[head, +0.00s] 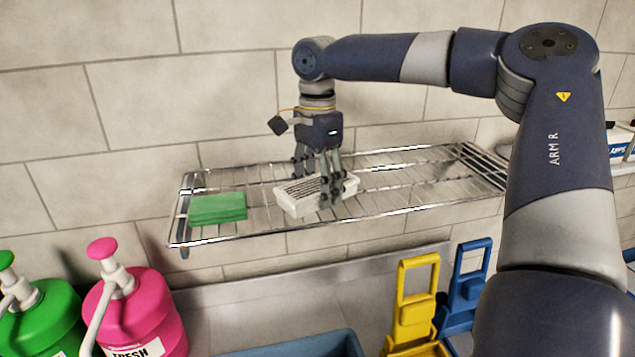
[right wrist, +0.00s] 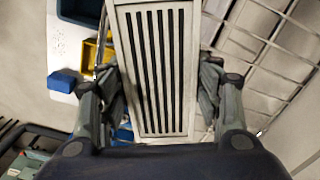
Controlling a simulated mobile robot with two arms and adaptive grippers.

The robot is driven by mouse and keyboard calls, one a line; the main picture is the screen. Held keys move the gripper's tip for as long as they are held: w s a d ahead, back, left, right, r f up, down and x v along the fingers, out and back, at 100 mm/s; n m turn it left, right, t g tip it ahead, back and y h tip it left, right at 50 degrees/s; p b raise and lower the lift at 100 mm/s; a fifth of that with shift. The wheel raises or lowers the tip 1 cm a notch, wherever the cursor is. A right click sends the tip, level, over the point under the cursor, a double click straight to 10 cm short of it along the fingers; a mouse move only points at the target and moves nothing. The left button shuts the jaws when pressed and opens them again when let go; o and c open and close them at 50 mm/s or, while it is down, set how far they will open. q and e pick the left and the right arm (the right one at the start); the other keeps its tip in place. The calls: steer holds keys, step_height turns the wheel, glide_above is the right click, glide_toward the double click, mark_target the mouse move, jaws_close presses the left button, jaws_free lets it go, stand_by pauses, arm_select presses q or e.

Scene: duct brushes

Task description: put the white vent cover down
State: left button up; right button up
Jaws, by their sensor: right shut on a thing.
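The white vent cover (head: 300,204) is a slatted rectangular piece at the wire wall shelf (head: 400,207). My right gripper (head: 326,190) comes down on it from above, its fingers on either side of it. In the right wrist view the vent cover (right wrist: 157,70) runs lengthwise between the two fingers, dark slots facing the camera. My right gripper (right wrist: 160,110) is shut on it. I cannot tell whether its underside touches the shelf wires. My left gripper is not in view.
A green pad (head: 217,208) lies on the shelf left of the vent cover. The shelf's right part is clear. Below stand a pink pump bottle (head: 135,310), a green pump bottle (head: 40,315), a blue bin (head: 300,346) and yellow (head: 413,310) and blue (head: 466,290) holders.

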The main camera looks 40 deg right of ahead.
mark_target(318, 185)
steer(key=shift+f, duration=0.1)
steer(key=o, duration=1)
steer(key=shift+r+b, duration=1.05)
steer(key=shift+r, duration=5.1)
